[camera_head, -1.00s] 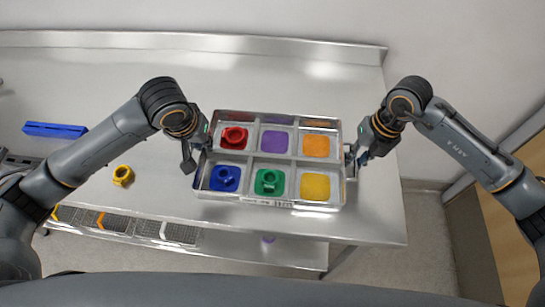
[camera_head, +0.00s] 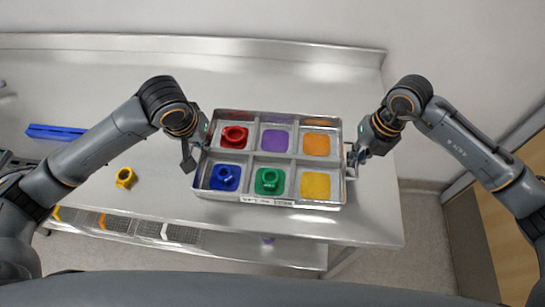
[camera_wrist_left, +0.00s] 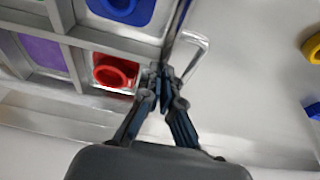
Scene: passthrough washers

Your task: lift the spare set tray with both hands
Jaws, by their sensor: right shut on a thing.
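The spare set tray (camera_head: 246,158) is a grey metal tray with six compartments. Red (camera_head: 235,136), blue (camera_head: 225,177) and green (camera_head: 269,181) ringed parts sit in three of them; the others show purple, orange and yellow floors. My left gripper (camera_head: 192,155) is at the tray's left end. In the left wrist view its fingers (camera_wrist_left: 163,80) are closed together on the tray's wire handle (camera_wrist_left: 200,45). My right gripper (camera_head: 354,157) is shut on the handle at the right end. The tray looks level and slightly above the table; the gap beneath it is hard to see.
The metal table (camera_head: 150,215) has a raised back edge. A yellow ringed part (camera_head: 125,178) and a blue block (camera_head: 56,132) lie to the left. Bins with orange and white markings (camera_head: 120,223) sit below the front edge. The table behind the tray is clear.

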